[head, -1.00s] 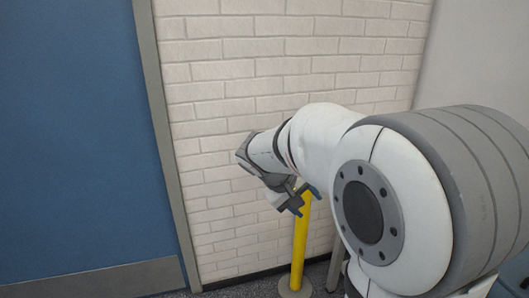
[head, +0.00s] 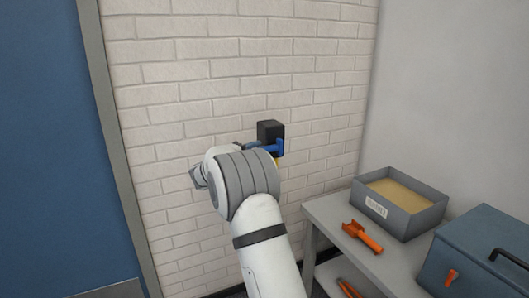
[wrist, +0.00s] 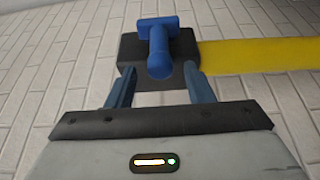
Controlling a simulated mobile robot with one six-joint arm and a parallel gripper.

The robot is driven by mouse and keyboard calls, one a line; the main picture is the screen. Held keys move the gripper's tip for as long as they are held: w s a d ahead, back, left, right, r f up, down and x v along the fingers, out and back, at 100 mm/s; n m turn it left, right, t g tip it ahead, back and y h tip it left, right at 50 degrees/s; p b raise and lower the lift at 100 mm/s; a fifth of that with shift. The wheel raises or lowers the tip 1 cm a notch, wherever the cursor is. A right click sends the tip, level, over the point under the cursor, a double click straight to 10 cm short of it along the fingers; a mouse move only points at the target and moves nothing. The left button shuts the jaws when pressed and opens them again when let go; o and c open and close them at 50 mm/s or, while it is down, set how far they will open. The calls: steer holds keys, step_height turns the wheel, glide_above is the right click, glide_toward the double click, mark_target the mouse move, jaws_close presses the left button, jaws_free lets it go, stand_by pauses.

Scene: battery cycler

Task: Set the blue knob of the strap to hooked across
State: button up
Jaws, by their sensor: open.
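The blue knob (wrist: 160,60) stands out from a black block (wrist: 128,47) in the wrist view. It has a round end towards me and a crosspiece behind. In the head view the black block (head: 270,130) is in front of the brick wall, with the knob (head: 274,148) at its front, partly behind my arm. My gripper (wrist: 160,82) is open, its two blue fingers left and right of the knob's round end, with a gap on each side. Whether the fingertips reach past the knob's end I cannot tell.
In the head view a grey bench (head: 325,215) at right holds a sand-coloured-filled tray (head: 408,222), an orange tool (head: 362,236) and a blue toolbox (head: 480,262). A blue door (head: 40,150) is at left.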

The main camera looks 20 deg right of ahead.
steer(key=shift+x, duration=1.8)
jaws_close()
